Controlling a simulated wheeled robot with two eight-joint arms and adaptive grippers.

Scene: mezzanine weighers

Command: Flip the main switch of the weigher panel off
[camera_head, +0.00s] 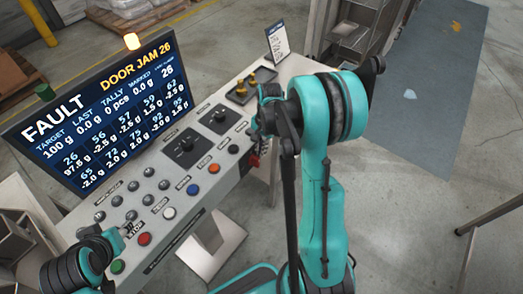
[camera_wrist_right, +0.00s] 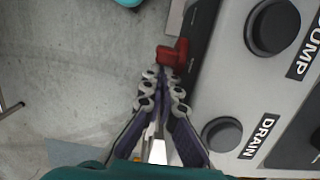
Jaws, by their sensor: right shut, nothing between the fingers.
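The weigher panel (camera_head: 217,150) is a grey slanted console with labelled buttons and knobs. A red switch handle (camera_wrist_right: 173,54) sticks out from its front side face. In the head view the switch (camera_head: 255,160) is a small red patch just below my right gripper. My right gripper (camera_wrist_right: 165,76) is shut and empty, its fingertips right at the red handle; I cannot tell whether they touch. In the head view the right gripper (camera_head: 262,128) is largely hidden by its own arm. My left arm is at the lower left; its gripper (camera_head: 118,238) is unclear, close to the panel's left end.
A screen (camera_head: 103,108) behind the panel reads FAULT and DOOR JAM 26. DUMP (camera_wrist_right: 273,27) and DRAIN (camera_wrist_right: 222,134) knobs stand near the right gripper. A small sign (camera_head: 278,42) stands at the far end. A metal frame (camera_head: 492,215) is at right; the floor between is clear.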

